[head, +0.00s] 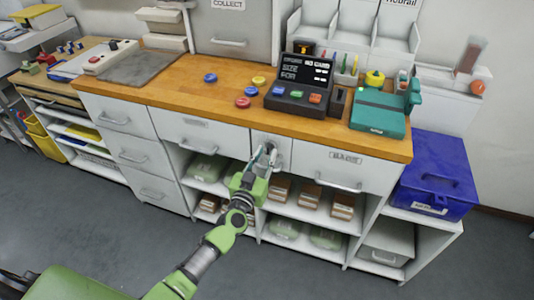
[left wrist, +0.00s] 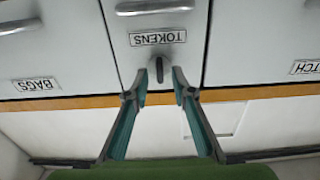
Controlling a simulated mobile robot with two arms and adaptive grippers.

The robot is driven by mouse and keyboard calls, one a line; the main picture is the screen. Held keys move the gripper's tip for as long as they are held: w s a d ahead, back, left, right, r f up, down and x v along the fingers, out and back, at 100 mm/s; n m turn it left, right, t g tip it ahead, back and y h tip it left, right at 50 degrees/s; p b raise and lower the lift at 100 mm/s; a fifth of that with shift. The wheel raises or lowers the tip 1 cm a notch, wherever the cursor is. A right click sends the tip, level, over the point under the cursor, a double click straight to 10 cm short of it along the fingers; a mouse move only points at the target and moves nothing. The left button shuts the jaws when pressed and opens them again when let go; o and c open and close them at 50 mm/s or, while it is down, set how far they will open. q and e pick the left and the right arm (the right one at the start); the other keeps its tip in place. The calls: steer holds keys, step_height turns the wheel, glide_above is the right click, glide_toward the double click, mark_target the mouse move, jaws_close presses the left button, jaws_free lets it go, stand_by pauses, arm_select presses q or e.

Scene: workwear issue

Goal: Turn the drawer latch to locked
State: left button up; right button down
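The narrow drawer front labelled TOKENS (left wrist: 120,20) fills the middle of the left wrist view, with its label upside down. A small dark upright latch (left wrist: 158,70) sits close to its label. My left gripper (left wrist: 160,78) is open, with one finger on each side of the latch; gaps show between latch and fingertips. In the head view the left gripper (head: 266,154) reaches the narrow drawer (head: 284,143) in the middle of the counter front; the fingers partly hide the latch there. My right gripper is not in view.
Wider drawers flank it, labelled BAGS (left wrist: 35,85) on one side in the wrist view. Their bar handles stick out. The wooden counter (head: 200,95) above carries coloured discs, a dark order panel (head: 300,90) and a teal device (head: 378,112). Open shelves with boxes lie below.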

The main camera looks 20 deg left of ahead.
arm_select(q)
steer(key=shift+w, duration=0.9)
jaws_close()
